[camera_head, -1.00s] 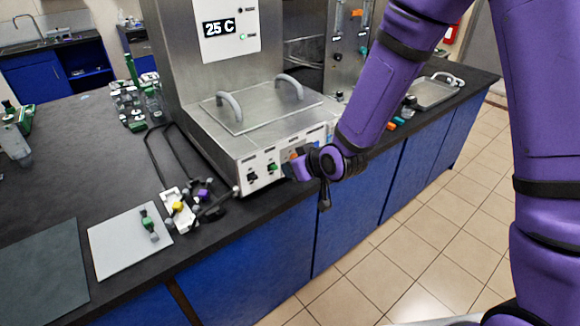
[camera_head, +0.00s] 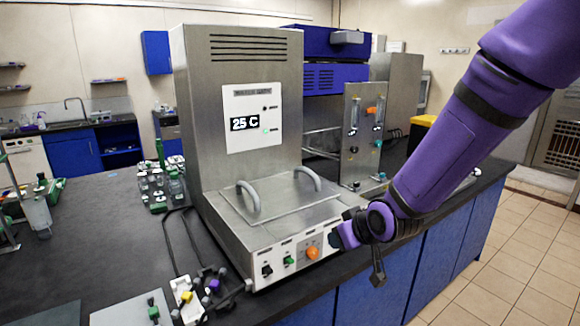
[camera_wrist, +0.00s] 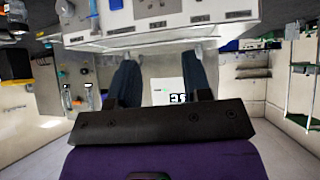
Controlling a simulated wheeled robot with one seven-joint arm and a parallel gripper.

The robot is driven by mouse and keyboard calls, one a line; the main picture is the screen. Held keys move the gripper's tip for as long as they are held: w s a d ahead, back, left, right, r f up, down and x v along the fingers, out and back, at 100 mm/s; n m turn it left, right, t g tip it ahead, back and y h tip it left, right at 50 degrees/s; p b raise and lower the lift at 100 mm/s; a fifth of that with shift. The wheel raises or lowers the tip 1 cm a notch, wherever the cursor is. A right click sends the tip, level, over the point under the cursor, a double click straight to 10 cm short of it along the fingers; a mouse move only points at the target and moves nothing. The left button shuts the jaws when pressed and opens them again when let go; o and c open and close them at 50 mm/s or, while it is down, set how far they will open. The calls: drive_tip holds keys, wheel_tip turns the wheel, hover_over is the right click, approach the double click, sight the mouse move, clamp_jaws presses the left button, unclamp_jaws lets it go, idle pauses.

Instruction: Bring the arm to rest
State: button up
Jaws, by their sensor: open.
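My purple arm (camera_head: 455,125) comes in from the upper right in the head view and reaches down to the front right of a steel water bath. My gripper (camera_head: 340,238) is in front of the bath's control panel, near its right end. In the wrist view my gripper (camera_wrist: 162,82) shows two dark fingers spread apart with nothing between them. The water bath (camera_head: 240,100) stands on the bench, with a display reading 25 C (camera_head: 244,123). I cannot tell whether my gripper touches the panel.
The black bench top (camera_head: 85,240) holds glassware (camera_head: 160,190) and a grey mat (camera_head: 120,312) with a small green-capped item. A yellow and white clamp-like part (camera_head: 188,298) lies near the front edge. A flowmeter panel (camera_head: 362,135) stands behind. The tiled floor (camera_head: 520,240) at right is clear.

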drive_tip(key=s+d+r+m+g+h, duration=0.2)
drive_tip(key=s+d+r+m+h, duration=0.2)
drive_tip(key=s+d+r, duration=1.2)
drive_tip(key=s+d+r+m+g, duration=0.1)
drive_tip(key=s+r, duration=0.2)
drive_tip(key=s, duration=0.7)
drive_tip(key=shift+d+m, duration=0.4)
drive_tip(key=shift+s+r, duration=0.1)
